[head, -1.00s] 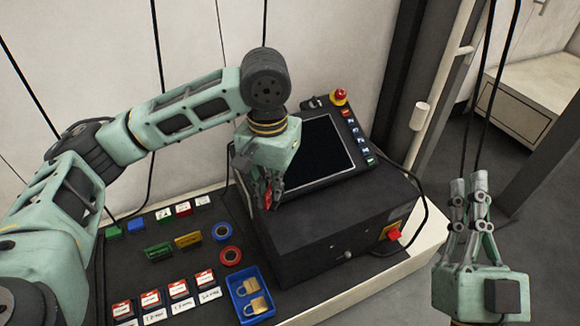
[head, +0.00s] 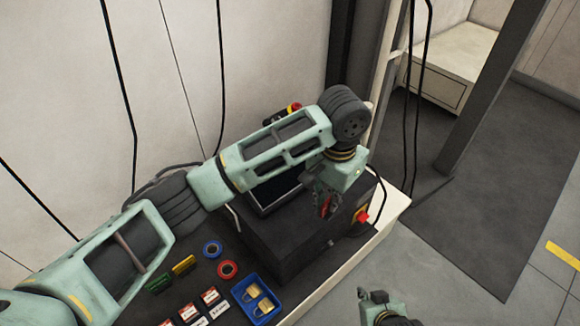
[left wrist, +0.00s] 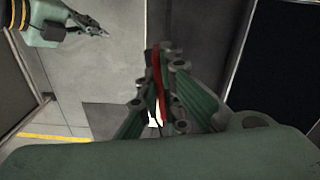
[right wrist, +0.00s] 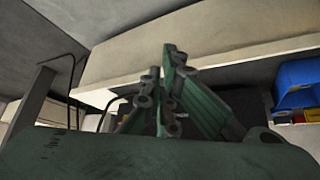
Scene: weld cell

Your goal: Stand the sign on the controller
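The controller (head: 295,250) is a black box on the bench, its screen (head: 273,198) partly hidden behind my left arm. My left gripper (head: 325,208) points down over or just in front of the controller's right part, near the red switch. It is shut on a thin red piece, which looks like the sign (left wrist: 157,80), seen nearly edge-on in the left wrist view. I cannot tell whether the sign touches the controller. My right gripper (head: 374,294) is low in the head view, away from the bench. Its fingers (right wrist: 164,75) look closed, with nothing between them.
A red switch (head: 362,216) sticks out at the controller's right end. The floor at the right is clear.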

